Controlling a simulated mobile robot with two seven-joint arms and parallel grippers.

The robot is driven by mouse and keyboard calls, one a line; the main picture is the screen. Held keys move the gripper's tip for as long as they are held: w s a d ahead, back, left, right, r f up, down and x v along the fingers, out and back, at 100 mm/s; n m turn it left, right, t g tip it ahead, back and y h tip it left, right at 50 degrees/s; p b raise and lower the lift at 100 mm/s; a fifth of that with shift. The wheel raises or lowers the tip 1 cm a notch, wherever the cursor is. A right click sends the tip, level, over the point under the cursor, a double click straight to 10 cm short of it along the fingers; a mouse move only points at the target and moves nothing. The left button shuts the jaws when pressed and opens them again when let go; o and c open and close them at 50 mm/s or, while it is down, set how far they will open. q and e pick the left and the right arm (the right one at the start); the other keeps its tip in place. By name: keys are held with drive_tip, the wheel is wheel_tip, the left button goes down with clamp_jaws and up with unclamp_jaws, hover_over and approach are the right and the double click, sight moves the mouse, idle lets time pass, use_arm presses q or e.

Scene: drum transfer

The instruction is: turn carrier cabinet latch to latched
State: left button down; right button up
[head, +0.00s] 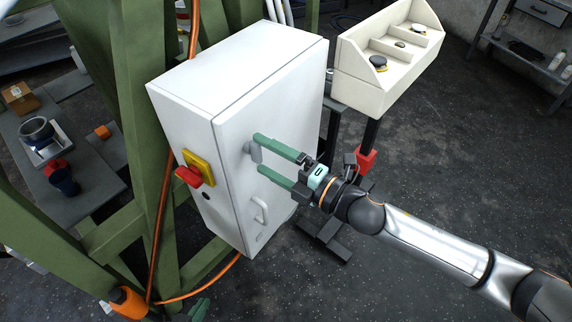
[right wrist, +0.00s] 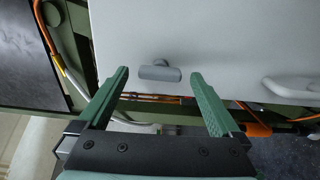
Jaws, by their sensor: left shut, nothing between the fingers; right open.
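The white carrier cabinet (head: 270,130) stands with its door facing right. Its latch (head: 254,152) is a small grey handle on the door; the bar looks roughly upright in the head view. My right gripper (head: 260,154) is open at the door, one finger above the latch and one below. In the right wrist view the latch (right wrist: 160,73) shows between and slightly beyond the green fingertips, with a gap on each side. I cannot tell how deep the fingers reach around it. My left gripper (head: 199,309) shows only partly at the bottom edge, shut and empty.
A grey pull handle (head: 260,211) sits lower on the door. A red and yellow switch (head: 195,171) is on the cabinet's side. Green frame beams (head: 142,100) stand left. A cream button box (head: 389,55) stands behind right. Open floor lies at the lower right.

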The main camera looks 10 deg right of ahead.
drive_tip(key=b+v, duration=0.2)
drive_tip(key=v, duration=1)
drive_tip(key=shift+b, duration=0.35)
drive_tip(key=d+f+m+t+h+p, duration=0.1)
drive_tip(key=d+f+m+h+p, duration=0.1)
drive_tip(key=f+m+h, duration=0.35)
drive_tip(key=d+f+m+t+h+p, duration=0.1)
drive_tip(key=d+f+m+h, duration=0.15)
drive_tip(key=f+m, duration=0.65)
drive_tip(key=s+d+f+m+g+h+p, duration=0.1)
drive_tip(key=s+d+f+m+g+h, duration=0.1)
drive_tip(key=s+f+m, duration=0.9)
drive_tip(key=g+h, duration=0.1)
drive_tip(key=g, duration=0.1)
drive_tip(key=shift+f+g, duration=0.2)
drive_tip(key=shift+g, duration=0.2)
